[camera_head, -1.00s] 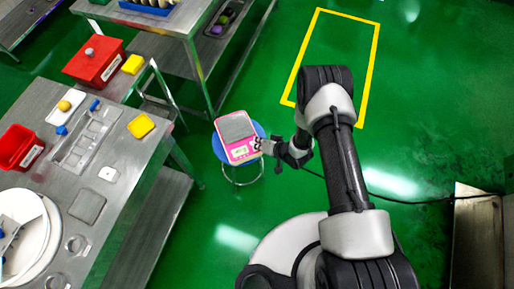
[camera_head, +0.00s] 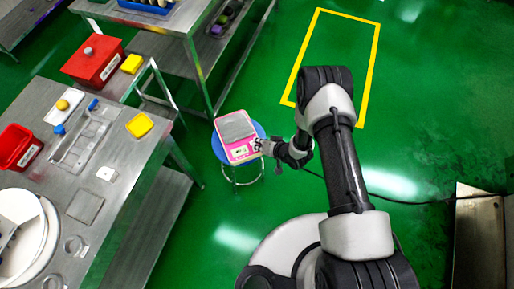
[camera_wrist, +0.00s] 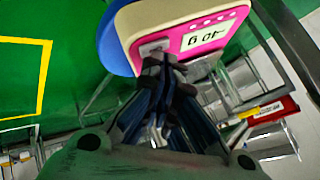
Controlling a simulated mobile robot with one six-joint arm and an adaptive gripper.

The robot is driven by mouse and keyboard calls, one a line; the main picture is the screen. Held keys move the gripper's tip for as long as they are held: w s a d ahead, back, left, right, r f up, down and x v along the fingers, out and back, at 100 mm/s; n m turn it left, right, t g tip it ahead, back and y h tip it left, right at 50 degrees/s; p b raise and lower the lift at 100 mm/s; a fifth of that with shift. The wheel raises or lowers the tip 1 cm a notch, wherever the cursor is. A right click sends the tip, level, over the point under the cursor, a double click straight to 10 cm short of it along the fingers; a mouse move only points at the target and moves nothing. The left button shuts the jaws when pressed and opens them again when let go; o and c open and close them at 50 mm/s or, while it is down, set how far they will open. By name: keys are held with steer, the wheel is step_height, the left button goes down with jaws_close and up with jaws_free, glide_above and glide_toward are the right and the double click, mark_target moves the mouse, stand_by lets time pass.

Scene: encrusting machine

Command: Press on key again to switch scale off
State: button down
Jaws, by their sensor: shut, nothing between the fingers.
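The pink scale (camera_head: 237,151) with a grey square plate (camera_head: 236,127) sits on a round blue stool (camera_head: 259,130). In the wrist view the scale's pink front (camera_wrist: 189,52) carries a white display label (camera_wrist: 209,36) with dark characters, seen turned over. A grey key (camera_wrist: 153,47) lies beside the display. My gripper (camera_head: 260,146) is at the scale's front right corner in the head view. In the wrist view my gripper (camera_wrist: 162,62) is shut and empty, with its tips at the key, partly covering it. I cannot tell whether they touch it.
A steel table (camera_head: 127,198) with a red bin (camera_head: 17,147), yellow blocks and white plates stands at left. A red box (camera_head: 93,61) is behind it. A yellow floor outline (camera_head: 371,75) lies beyond my arm. Green floor is free on the right.

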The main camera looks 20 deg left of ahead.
steer(key=shift+f, duration=0.1)
stand_by(0.3)
steer(key=shift+r, duration=0.6)
steer(key=shift+r+p, duration=0.1)
steer(key=shift+p, duration=0.2)
step_height(320, 180, up, 6)
steer(key=p, duration=0.4)
